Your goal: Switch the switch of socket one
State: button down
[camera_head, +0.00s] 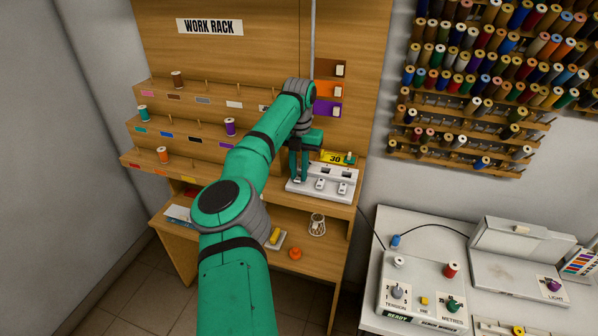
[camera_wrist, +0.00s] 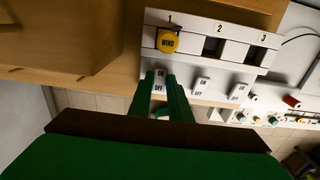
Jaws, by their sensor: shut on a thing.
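The white socket strip (camera_head: 322,194) lies on the wooden rack's shelf; the wrist view shows its face (camera_wrist: 205,22) with sockets numbered 1, 2 and 3. A yellow plug marked WIND (camera_wrist: 167,41) sits in socket one; sockets two and three look empty. Below each socket is a white ON/OFF switch. The switch of socket one (camera_wrist: 160,82) is between the fingertips of my gripper (camera_wrist: 160,92), which is shut on it. In the head view my gripper (camera_head: 298,170) is at the strip's left end. The fingers partly hide that switch, so its position is unclear.
The switches of sockets two (camera_wrist: 201,86) and three (camera_wrist: 238,92) stand close to the right. A yellow sign reading 30 (camera_head: 334,157) is behind the strip. Spool shelves (camera_head: 185,140) rise at left. A white machine (camera_head: 425,285) stands on the right table.

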aim_at(299, 178)
jog(key=shift+f, duration=0.1)
jog(key=c, duration=1.6)
grip_release()
jog(key=shift+c, duration=0.2)
notch_tip(299, 178, up, 11)
jog(key=shift+f, duration=0.1)
